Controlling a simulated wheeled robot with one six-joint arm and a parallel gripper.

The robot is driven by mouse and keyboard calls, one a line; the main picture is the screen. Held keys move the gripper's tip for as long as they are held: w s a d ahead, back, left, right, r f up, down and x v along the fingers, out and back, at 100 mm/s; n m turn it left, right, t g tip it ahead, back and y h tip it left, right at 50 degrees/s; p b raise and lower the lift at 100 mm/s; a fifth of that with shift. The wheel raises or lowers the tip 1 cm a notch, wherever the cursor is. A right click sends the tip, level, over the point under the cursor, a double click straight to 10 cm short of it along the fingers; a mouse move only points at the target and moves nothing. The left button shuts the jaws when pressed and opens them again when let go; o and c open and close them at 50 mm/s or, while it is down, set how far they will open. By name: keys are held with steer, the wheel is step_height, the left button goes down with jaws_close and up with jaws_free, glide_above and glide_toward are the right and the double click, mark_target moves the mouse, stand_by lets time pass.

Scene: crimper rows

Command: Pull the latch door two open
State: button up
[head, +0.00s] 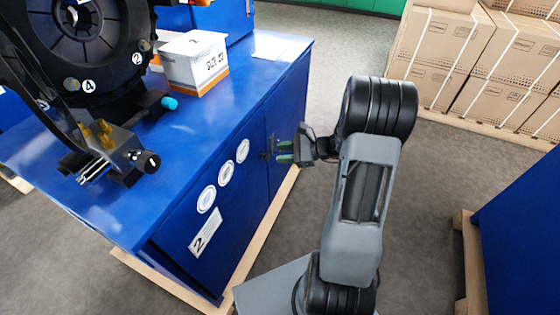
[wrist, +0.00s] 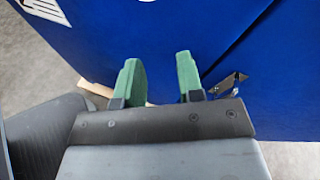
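The blue cabinet door (head: 215,220) carries a white label with a "2" and several round white stickers. A small dark latch (head: 266,156) sits near a vertical seam on the cabinet front. In the wrist view a metal latch (wrist: 228,84) shows at the seam, to the right of my right finger. My gripper (head: 283,151) is at the cabinet front, just right of the latch in the head view. Its green fingers stand apart with nothing between them in the wrist view (wrist: 157,75). I cannot tell whether a finger touches the door. The door looks shut.
A black crimper machine (head: 75,40) and a white-orange box (head: 195,65) stand on the blue cabinet top (head: 225,105). Cardboard boxes (head: 435,45) are stacked at the back right. Another blue cabinet (head: 525,225) stands at the right. Grey floor (head: 440,170) lies between.

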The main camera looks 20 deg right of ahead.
steer(key=w+d+f+m+t+h+b, duration=0.35)
steer(key=d+f+m+t, duration=0.5)
steer(key=d+f, duration=0.3)
steer(key=shift+m+g, duration=0.25)
steer(key=shift+m, duration=0.1)
steer(key=b+x, duration=0.1)
steer(key=x, duration=0.3)
steer(key=b+x, duration=0.1)
steer(key=x, duration=0.3)
steer(key=f+b+x, duration=0.1)
steer(key=x, duration=0.3)
steer(key=shift+w+a, duration=0.2)
steer(key=shift+a, duration=0.2)
jaws_close()
steer(key=shift+d+y, duration=0.1)
steer(key=shift+y, duration=0.15)
